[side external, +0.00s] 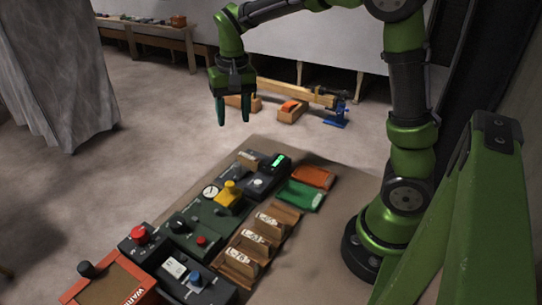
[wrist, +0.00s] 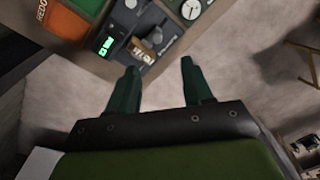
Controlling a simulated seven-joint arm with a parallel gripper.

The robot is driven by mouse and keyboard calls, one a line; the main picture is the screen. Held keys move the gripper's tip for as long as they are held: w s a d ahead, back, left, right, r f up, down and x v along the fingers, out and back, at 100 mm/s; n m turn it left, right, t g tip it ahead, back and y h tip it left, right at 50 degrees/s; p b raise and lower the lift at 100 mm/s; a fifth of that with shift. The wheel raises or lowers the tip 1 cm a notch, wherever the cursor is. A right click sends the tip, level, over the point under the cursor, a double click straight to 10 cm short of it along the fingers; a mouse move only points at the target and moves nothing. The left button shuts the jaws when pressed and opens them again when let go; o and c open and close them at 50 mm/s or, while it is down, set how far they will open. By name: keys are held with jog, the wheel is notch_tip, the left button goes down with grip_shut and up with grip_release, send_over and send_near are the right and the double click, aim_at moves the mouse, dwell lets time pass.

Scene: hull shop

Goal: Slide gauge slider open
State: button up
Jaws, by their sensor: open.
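A round white gauge dial (side external: 211,191) sits on a dark panel module near the far end of the board, beside a yellow knob block (side external: 229,195). The dial also shows at the top of the wrist view (wrist: 190,10). A module with a green lit display (side external: 278,161) stands at the far end, with a small wooden piece (side external: 248,157) near it; the display (wrist: 106,46) and wooden piece (wrist: 148,49) also show in the wrist view. I cannot tell which part is the gauge slider. My gripper (side external: 233,118) is open, empty, pointing down above and beyond the board's far edge, touching nothing.
The brown board (side external: 310,235) also carries a red button (side external: 139,233), wooden holders (side external: 254,246), and orange (side external: 312,177) and green (side external: 299,196) trays. A wooden beam with a blue clamp (side external: 335,114) lies behind.

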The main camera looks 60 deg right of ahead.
aim_at(237, 163)
jog(key=shift+m+g, duration=0.3)
jog(key=shift+m, duration=0.3)
jog(key=f, duration=1)
jog(key=w+f, duration=0.1)
jog(key=f, duration=0.4)
jog(key=shift+d+f, duration=0.3)
jog(key=shift+d, duration=0.1)
grip_shut()
